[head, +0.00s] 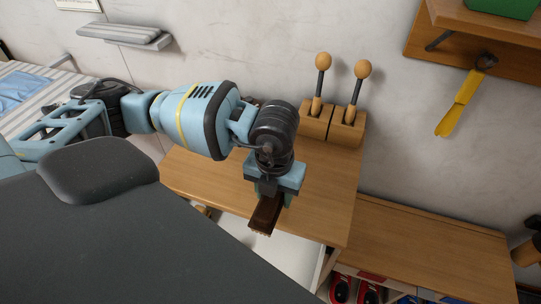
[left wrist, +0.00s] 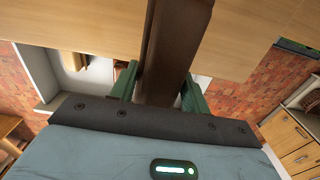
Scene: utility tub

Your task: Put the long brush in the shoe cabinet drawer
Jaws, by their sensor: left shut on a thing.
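My left gripper (head: 272,190) is shut on the long brush (head: 265,214), a dark brown bar with pale bristles at its lower end. It holds the brush over the front edge of the wooden cabinet top, above an open drawer (head: 284,262) with a white inside. In the left wrist view, the brush (left wrist: 177,50) runs up between the green fingers of the left gripper (left wrist: 160,92). Part of the drawer is hidden behind my dark body in the head view. My right gripper is not in view.
Two wooden blocks with ball-topped handles (head: 331,122) stand at the back of the cabinet top (head: 320,190). A lower bench (head: 430,245) with shoes beneath stands at the right. A yellow-bladed tool (head: 460,102) hangs on the wall. The cabinet top's middle is clear.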

